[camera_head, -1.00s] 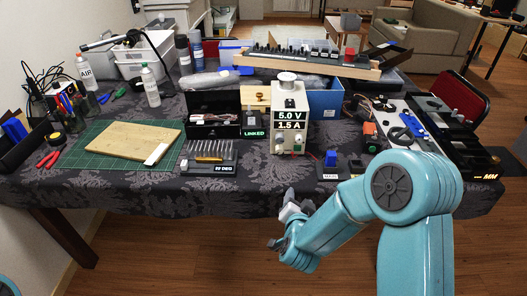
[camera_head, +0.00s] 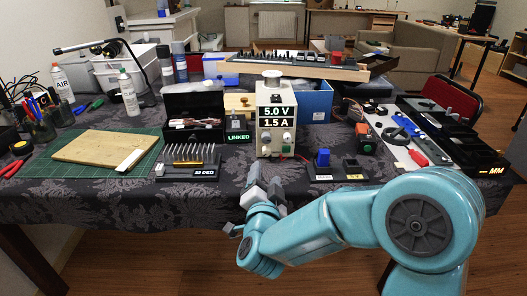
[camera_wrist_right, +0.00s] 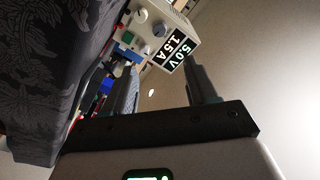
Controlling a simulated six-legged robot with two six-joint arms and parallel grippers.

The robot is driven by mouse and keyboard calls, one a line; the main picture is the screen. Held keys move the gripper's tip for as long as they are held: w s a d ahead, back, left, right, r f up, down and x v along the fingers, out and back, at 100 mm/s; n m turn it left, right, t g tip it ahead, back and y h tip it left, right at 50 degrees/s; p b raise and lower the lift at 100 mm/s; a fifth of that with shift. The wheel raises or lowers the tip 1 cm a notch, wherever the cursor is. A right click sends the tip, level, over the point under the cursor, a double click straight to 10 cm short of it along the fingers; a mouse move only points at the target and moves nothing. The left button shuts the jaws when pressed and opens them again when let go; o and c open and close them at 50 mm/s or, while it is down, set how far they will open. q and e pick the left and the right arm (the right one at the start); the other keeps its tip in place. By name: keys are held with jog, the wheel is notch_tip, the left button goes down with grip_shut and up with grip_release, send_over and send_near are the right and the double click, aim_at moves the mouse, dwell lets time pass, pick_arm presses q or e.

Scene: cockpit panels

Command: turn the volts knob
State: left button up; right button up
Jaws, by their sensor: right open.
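The power supply (camera_head: 277,112) is a pale box on the table with a display reading 5.0 V and 1.5 A. Two small knobs sit low on its front, a left knob (camera_head: 265,137) and a right knob (camera_head: 287,137). I cannot read which is volts. My right gripper (camera_head: 265,181) is at the table's front edge, below and in front of the supply. Its two fingers (camera_wrist_right: 165,75) are apart with nothing between them. My left gripper is out of view.
A row of drivers in a holder (camera_head: 187,163) stands left of the supply. A small block with a blue switch (camera_head: 322,158) stands to its right. A green mat (camera_head: 140,170) with a board (camera_head: 105,147) lies further left. Cloth in front of the supply is clear.

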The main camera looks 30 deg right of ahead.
aim_at(266, 141)
jog(key=x, duration=1.6)
jog(key=shift+w+f, duration=0.15)
jog(key=shift+w, duration=0.05)
jog(key=c, duration=1.1)
jog(key=shift+o, duration=0.2)
jog(key=shift+b, duration=0.35)
